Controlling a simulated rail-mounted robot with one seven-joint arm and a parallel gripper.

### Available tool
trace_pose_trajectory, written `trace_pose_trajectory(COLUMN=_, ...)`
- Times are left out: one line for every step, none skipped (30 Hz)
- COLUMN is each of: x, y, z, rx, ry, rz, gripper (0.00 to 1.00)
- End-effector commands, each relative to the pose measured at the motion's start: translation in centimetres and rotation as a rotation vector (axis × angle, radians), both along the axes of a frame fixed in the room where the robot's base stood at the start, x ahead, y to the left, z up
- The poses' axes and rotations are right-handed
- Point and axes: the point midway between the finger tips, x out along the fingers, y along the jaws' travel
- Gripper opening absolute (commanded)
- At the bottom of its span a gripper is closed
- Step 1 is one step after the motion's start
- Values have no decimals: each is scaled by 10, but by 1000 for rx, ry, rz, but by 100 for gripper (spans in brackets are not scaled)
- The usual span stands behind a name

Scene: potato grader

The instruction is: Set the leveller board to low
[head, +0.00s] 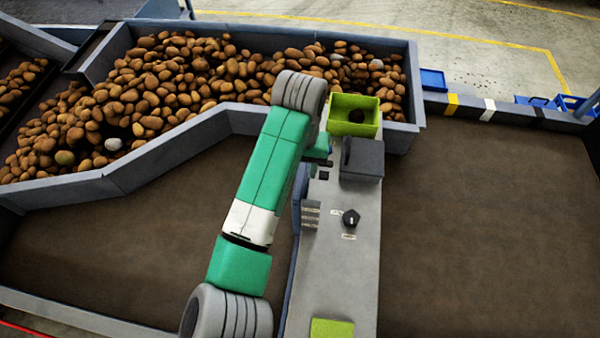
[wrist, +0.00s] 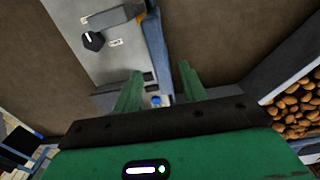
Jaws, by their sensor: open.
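A black rotary knob (head: 351,217) with a white pointer mark sits on the grey control panel (head: 345,275), beside small labels too small to read. The knob also shows at upper left in the wrist view (wrist: 93,40). A grey block (head: 310,215) with label strips is at the panel's left edge; its orange end shows in the wrist view (wrist: 141,17). I cannot tell which part is the leveller board. My gripper (wrist: 160,68) is open and empty over the panel's edge, apart from the knob; my arm mostly hides it in the head view.
A green bin (head: 353,128) and a dark box (head: 362,160) stand at the panel's far end. Small dark switches (head: 324,176) are near my gripper. A potato-filled trough (head: 250,112) runs behind. A green pad (head: 331,328) lies at the near end.

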Motion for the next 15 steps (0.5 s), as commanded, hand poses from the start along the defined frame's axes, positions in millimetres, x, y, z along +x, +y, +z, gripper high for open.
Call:
trace_pose_trajectory(x=1, y=-1, z=9, rx=0, ry=-2, rz=-1, gripper=42)
trace_pose_trajectory(x=1, y=-1, z=15, rx=0, ry=-3, rz=-1, gripper=42)
trace_pose_trajectory(x=0, y=-1, z=22, rx=1, ry=-2, rz=-2, gripper=42)
trace_pose_trajectory(x=1, y=-1, z=26, rx=1, ry=-2, rz=-2, gripper=42)
trace_pose_trajectory(x=0, y=-1, z=30, rx=0, ry=-2, rz=-1, gripper=42)
trace_pose_trajectory(x=0, y=-1, z=35, rx=0, ry=0, rz=-1, gripper=42)
trace_pose_trajectory(x=0, y=0, z=37, rx=0, ry=0, rz=-1, gripper=42)
trace_pose_trajectory(x=0, y=0, z=39, rx=0, ry=0, rz=-1, gripper=42)
trace_pose_trajectory(x=0, y=0, z=41, rx=1, ry=0, rz=-1, gripper=42)
trace_pose_trajectory(x=0, y=0, z=42, rx=1, ry=0, rz=0, gripper=42)
trace_pose_trajectory(x=0, y=0, z=42, rx=1, ry=1, rz=0, gripper=42)
trace_pose_trajectory(x=0, y=0, z=42, rx=0, ry=1, rz=0, gripper=42)
trace_pose_trajectory(x=0, y=0, z=42, rx=0, ry=1, rz=0, gripper=42)
trace_pose_trajectory(x=0, y=0, z=42, rx=0, ry=1, rz=0, gripper=42)
trace_pose_trajectory(x=0, y=0, z=42, rx=0, ry=1, rz=0, gripper=42)
